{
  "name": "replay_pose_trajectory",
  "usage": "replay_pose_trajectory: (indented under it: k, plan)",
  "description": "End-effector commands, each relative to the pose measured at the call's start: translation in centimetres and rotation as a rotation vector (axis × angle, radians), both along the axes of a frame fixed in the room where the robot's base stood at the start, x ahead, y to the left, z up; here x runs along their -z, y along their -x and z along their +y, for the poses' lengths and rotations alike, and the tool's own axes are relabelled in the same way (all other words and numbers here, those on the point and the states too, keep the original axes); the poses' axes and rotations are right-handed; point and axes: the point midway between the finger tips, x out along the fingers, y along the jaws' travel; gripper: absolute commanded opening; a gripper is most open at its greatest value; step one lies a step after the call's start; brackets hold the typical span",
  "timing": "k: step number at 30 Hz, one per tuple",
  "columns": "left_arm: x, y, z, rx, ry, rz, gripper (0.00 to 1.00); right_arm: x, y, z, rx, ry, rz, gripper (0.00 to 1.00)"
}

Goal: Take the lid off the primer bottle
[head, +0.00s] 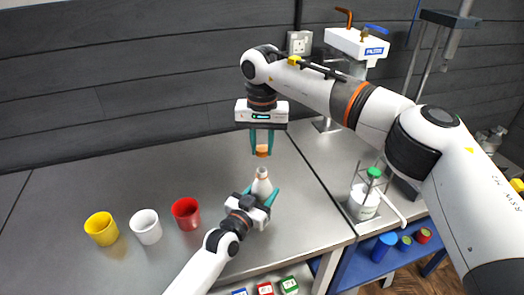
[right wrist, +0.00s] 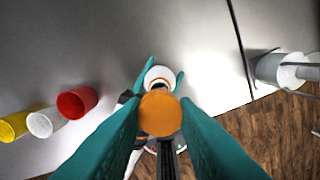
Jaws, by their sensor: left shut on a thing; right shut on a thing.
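The primer bottle (head: 262,184) is white and stands upright on the grey table, its neck bare. My left gripper (head: 262,194) is shut on its body from the near side. The orange lid (head: 262,151) is above the bottle, apart from it, with a small gap between. My right gripper (head: 262,152) points down and is shut on the lid. In the right wrist view the lid (right wrist: 160,113) sits between the teal fingers, and the white bottle top (right wrist: 158,77) shows beyond it.
A yellow cup (head: 101,229), a white cup (head: 146,227) and a red cup (head: 186,214) stand on the table at the left. A white container with a green top (head: 365,200) stands in a wire frame at the right. The table behind the cups is clear.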

Motion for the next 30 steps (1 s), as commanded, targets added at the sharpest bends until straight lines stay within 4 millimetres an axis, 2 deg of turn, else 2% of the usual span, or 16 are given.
replay_pose_trajectory:
  k: [3, 4, 8, 9, 20, 23, 30]
  plan:
    - [0.0, 0.0, 0.0, 0.000, 0.000, 0.000, 0.00, 0.1, 0.0, 0.0, 0.000, 0.000, 0.001, 0.00]
    - [0.0, 0.0, 0.0, 0.000, 0.000, 0.000, 0.52, 0.1, 0.0, 0.0, -0.001, 0.000, 0.001, 0.00]
    - [0.0, 0.0, 0.0, 0.000, 0.000, 0.000, 0.73, 0.1, 0.0, 0.0, -0.001, 0.000, 0.001, 0.00]
    - [0.0, 0.0, 0.0, 0.000, 0.000, 0.000, 0.76, 0.1, 0.0, 0.0, -0.001, 0.000, 0.001, 0.00]
    - [0.1, 0.6, 0.3, 0.000, 0.000, 0.000, 0.76, 0.1, 0.0, 0.0, -0.001, 0.000, 0.001, 0.00]
    - [0.2, 1.7, 1.0, 0.000, 0.000, 0.000, 0.76, 0.2, 0.0, 0.0, -0.001, 0.000, 0.001, 0.00]
    - [0.3, 6.2, 3.6, 0.000, -0.002, 0.001, 0.76, 0.8, 0.0, 0.0, -0.001, 0.000, 0.001, 0.00]
